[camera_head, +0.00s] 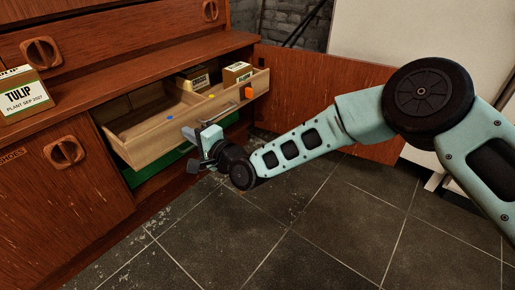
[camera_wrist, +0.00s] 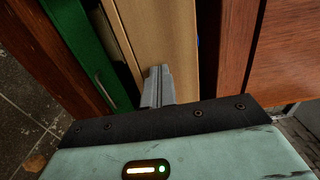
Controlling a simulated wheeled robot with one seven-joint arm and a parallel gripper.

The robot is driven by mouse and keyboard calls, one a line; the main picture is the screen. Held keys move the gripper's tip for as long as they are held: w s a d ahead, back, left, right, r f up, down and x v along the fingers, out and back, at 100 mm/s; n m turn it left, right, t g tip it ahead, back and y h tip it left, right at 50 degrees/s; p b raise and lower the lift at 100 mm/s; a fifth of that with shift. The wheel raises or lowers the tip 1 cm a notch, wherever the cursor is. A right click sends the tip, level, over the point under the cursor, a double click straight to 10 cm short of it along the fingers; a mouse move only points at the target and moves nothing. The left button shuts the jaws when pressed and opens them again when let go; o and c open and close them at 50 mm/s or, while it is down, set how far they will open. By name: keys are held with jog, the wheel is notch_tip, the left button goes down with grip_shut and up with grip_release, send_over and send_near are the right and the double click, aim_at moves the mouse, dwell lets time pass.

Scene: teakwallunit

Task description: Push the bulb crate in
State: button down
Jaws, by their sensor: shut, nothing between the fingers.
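A light wooden crate (camera_head: 152,148), taken as the bulb crate, sticks out of the wall unit like an open drawer. It holds small labelled boxes at its far right end, and its front has blue, yellow and orange marks. My gripper (camera_head: 190,132) is at the middle of the crate's front, shut and empty. In the wrist view the closed fingertips (camera_wrist: 158,72) point at the crate's pale front panel (camera_wrist: 165,35). They are at or very near it; I cannot tell whether they touch. My gripper hides part of the front.
A green drawer or crate (camera_head: 150,175) sits just below, also sticking out a little. A Tulip box (camera_head: 22,97) stands on the ledge at left. An open wooden door (camera_head: 325,90) is at right. The tiled floor (camera_head: 270,240) in front is clear.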

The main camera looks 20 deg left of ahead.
jog(key=shift+w+a, duration=0.15)
jog(key=shift+a, duration=0.15)
jog(key=b+x, duration=0.1)
jog(key=x, duration=0.1)
jog(key=b+x, duration=0.1)
jog(key=b, duration=0.1)
jog(key=b+x, duration=0.2)
jog(key=shift+w+a+f, duration=0.1)
jog(key=shift+a+f, duration=0.15)
jog(key=shift+a, duration=0.05)
jog(key=shift+w+a+r+b, duration=0.1)
jog(key=shift+w+a+b, duration=0.15)
jog(key=shift+a+b, duration=0.2)
jog(key=shift+a+r, duration=0.15)
